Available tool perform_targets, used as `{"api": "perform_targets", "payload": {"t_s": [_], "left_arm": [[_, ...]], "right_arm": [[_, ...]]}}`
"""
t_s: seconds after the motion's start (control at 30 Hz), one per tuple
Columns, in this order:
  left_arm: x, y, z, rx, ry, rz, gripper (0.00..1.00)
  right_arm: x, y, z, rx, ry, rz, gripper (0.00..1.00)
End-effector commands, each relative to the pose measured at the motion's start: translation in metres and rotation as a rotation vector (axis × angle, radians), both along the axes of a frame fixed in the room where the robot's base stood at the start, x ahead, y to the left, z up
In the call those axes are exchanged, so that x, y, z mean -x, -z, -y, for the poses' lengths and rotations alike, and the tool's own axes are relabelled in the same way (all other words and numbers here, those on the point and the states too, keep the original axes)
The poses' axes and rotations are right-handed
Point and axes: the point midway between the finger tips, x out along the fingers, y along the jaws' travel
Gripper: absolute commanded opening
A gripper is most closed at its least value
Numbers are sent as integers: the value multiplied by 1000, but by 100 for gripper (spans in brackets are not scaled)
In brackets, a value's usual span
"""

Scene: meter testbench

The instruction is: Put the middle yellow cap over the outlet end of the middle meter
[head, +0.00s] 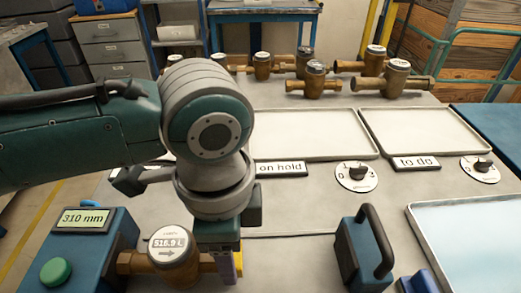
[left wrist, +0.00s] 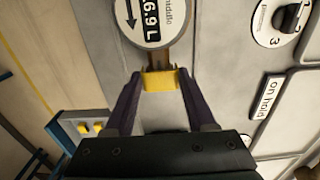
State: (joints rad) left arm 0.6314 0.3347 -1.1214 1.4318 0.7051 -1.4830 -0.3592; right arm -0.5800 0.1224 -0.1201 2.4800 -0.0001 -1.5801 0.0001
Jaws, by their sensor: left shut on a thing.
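The middle meter (head: 172,252) is a brass body with a white round dial, its arrow pointing right, at the lower left of the head view. Its dial (left wrist: 150,15) is at the top of the left wrist view, with a brass pipe end below it. My left gripper (head: 222,262) is at the meter's right end. In the left wrist view the gripper (left wrist: 160,88) is shut on the yellow cap (left wrist: 161,80). The cap is in line with the pipe end and meets it in the picture. I cannot tell how far it covers the pipe. My right gripper is not in view.
A blue box (head: 83,250) with a green button and a 310 mm display is left of the meter. A blue block with a black handle (head: 362,250) stands to the right. Two trays (head: 312,155) (head: 425,155) and several brass meters (head: 313,80) are behind.

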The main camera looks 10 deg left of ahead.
Motion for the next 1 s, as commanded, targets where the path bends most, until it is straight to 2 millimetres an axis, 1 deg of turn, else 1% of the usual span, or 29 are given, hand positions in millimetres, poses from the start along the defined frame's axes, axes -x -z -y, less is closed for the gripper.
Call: {"api": "perform_targets", "payload": {"t_s": [0.27, 0.3, 0.57, 0.6, 0.77, 0.83, 0.87, 1.0], "left_arm": [[0, 2, 0, 0, 0, 0, 25], [0, 2, 0, 0, 0, 0, 59], [0, 2, 0, 0, 0, 0, 88], [0, 2, 0, 0, 0, 0, 91], [0, 2, 0, 0, 0, 0, 91], [0, 2, 0, 0, 0, 0, 99], [0, 2, 0, 0, 0, 0, 100], [0, 2, 0, 0, 0, 0, 100]], "right_arm": [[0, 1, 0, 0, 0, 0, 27], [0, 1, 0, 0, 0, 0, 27], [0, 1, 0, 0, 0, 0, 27], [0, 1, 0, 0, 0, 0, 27], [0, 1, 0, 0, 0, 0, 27], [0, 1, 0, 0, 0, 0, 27], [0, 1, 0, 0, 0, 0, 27], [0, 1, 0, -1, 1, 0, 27]]}}
